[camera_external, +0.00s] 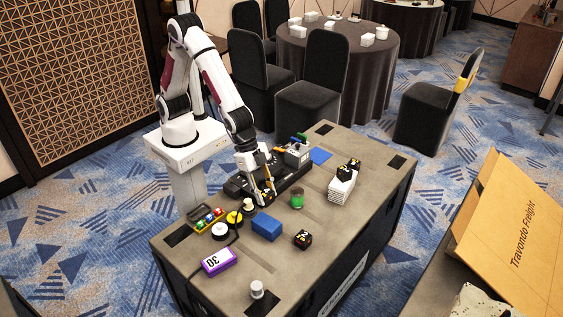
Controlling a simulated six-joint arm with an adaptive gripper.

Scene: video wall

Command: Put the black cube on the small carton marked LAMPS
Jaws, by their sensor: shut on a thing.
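My gripper (263,192) is low over the table, at the front edge of a long black device. It is shut on a small black cube (268,198) with yellow marks, partly hidden by the fingers. A similar dark cube (302,239) lies on the table to the front right. Two more dark pieces (345,172) sit on top of a white stack (341,190) at the right. I cannot read the word LAMPS on anything, so I cannot tell which thing is the small carton.
A blue block (266,228) and a green round thing (297,198) stand near my gripper. The black device (290,176) lies behind.

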